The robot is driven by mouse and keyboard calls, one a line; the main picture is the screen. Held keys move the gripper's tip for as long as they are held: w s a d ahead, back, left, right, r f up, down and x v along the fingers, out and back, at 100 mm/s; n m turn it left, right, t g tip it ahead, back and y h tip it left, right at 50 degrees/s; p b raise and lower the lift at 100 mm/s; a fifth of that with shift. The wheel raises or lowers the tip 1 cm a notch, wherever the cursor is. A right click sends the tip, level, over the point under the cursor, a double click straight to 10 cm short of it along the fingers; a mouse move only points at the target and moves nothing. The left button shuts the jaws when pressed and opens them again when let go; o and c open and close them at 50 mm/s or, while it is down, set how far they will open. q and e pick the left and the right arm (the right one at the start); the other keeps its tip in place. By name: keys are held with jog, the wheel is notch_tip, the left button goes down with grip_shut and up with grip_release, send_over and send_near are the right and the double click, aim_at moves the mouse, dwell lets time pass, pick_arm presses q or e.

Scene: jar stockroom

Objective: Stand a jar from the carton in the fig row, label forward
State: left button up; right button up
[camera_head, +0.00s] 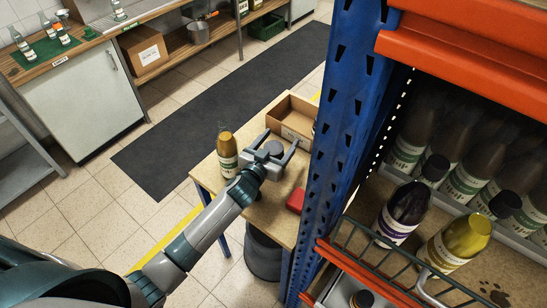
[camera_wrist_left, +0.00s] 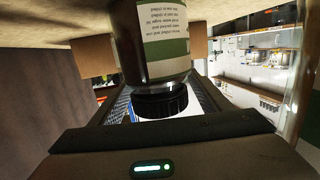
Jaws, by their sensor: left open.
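My left gripper (camera_head: 275,152) is open over the small wooden table, its fingers on either side of a round grey top. In the left wrist view, a jar (camera_wrist_left: 160,40) with a black lid and a white and green label stands in front of the palm; its print is upside down. I cannot tell whether the fingers touch it. An open cardboard carton (camera_head: 297,137) stands just beyond the gripper; its inside is mostly hidden. On the rack shelf, a dark jar with a purple label (camera_head: 402,211) stands near the front. Row names are not readable.
An amber bottle (camera_head: 228,150) stands close left of the gripper. A red block (camera_head: 296,200) lies at the table's right side. The blue rack post (camera_head: 345,130) separates table and shelf. A wire guard (camera_head: 385,255) fronts the shelf; a yellow jar (camera_head: 458,243) stands beside the purple-labelled one.

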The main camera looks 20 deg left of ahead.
pick_arm(q)
jog(key=c, duration=1.4)
grip_shut()
jog(key=shift+w+r, duration=0.1)
jog(key=shift+r, duration=0.15)
jog(key=s+d+r+b, duration=0.3)
jog(key=s+d+r, duration=0.1)
jog(key=s+r, duration=0.6)
jog(key=shift+s+r, duration=0.35)
jog(key=shift+s, duration=0.2)
